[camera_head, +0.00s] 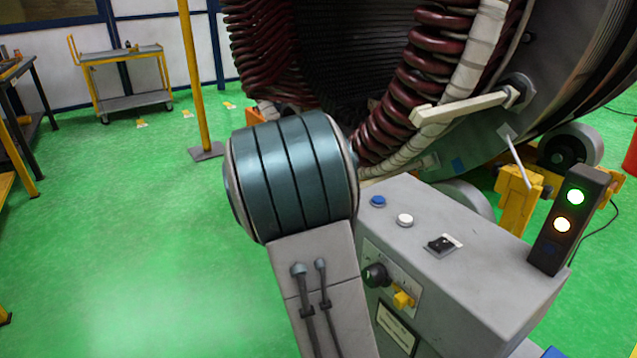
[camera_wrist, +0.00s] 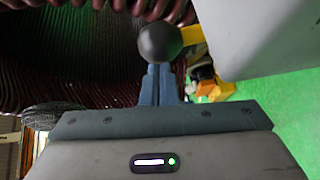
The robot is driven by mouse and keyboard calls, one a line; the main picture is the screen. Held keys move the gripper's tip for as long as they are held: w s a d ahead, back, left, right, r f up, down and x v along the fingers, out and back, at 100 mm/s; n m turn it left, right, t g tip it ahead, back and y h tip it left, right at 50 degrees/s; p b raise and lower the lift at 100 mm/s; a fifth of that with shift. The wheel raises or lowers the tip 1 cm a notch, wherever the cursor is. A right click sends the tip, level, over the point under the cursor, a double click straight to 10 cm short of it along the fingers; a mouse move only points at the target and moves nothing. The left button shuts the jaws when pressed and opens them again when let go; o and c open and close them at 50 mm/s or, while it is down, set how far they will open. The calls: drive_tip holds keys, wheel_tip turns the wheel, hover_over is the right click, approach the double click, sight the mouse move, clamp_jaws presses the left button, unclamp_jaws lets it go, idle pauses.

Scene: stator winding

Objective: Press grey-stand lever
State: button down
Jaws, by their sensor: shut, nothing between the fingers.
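The grey stand (camera_head: 440,240) is a box at lower right in the head view, with buttons on top and a panel on its near side. A grey surface, probably the stand, fills the upper right of the wrist view (camera_wrist: 265,35). The panel has a black round knob (camera_head: 375,275) and a small yellow part (camera_head: 403,299). In the wrist view a dark ball (camera_wrist: 160,43) on a yellow bar (camera_wrist: 191,35), apparently the lever, appears just beyond my fingertips. My gripper (camera_wrist: 163,72) is shut and empty. I cannot tell whether it touches the ball. My arm hides the gripper in the head view.
A blue button (camera_head: 378,201), a white button (camera_head: 405,220) and a black switch (camera_head: 441,244) sit on the stand. A signal light (camera_head: 568,220) stands at its right. The large stator with red coils (camera_head: 415,75) is behind. Green floor at left is open.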

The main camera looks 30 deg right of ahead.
drive_tip(key=shift+d, duration=0.25)
drive_tip(key=shift+a, duration=0.1)
drive_tip(key=w+a+r+v, duration=0.1)
drive_tip(key=w+v, duration=0.1)
drive_tip(key=v, duration=1)
drive_tip(key=shift+a, duration=0.6)
drive_tip(key=shift+s+r, duration=0.1)
drive_tip(key=shift+r, duration=0.1)
